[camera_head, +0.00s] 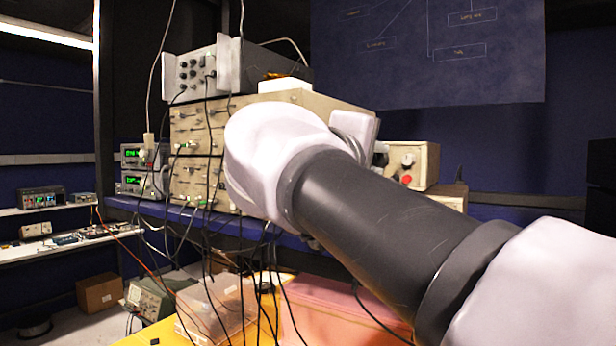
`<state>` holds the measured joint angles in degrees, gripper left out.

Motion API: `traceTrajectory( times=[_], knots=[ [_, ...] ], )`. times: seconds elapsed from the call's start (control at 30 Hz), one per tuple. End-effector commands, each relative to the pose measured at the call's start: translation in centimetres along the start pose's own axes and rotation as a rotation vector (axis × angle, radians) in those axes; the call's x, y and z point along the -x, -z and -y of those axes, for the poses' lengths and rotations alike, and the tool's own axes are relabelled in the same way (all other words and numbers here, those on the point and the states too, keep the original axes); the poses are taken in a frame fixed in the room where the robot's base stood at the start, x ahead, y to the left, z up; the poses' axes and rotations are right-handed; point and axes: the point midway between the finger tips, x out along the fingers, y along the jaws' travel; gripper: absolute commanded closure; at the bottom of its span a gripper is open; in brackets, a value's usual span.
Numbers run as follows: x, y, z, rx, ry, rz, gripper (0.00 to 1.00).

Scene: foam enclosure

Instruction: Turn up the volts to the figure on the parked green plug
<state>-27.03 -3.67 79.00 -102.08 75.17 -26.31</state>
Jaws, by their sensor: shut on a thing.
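Two stacked power supplies with lit green digits, an upper one (130,153) and a lower one (130,181), stand at the left end of the blue bench. The digits are too small to read surely. Small green plugs or connectors show on the beige panels, one on the upper panel (184,147) and one on the lower panel (196,201). I cannot tell which is the parked one, and no figure is readable on either. My arm crosses the view from the lower right to the beige panels. My gripper's fingers are hidden behind my own wrist.
A grey knobbed instrument (194,72) sits on the beige rack (187,118). Many black cables hang before the bench. A beige box with a red knob (412,165) stands right of my wrist. A clear bin (214,302) and a pink bin (325,318) lie below.

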Motion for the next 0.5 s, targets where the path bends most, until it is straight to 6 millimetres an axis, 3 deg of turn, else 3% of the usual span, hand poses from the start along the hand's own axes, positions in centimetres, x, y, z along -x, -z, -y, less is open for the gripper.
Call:
traceTrajectory(
  times=[0.5],
  knots=[
    [-0.01,-0.04,0.19,-0.303,-0.001,-0.007,1.00]
  ],
)
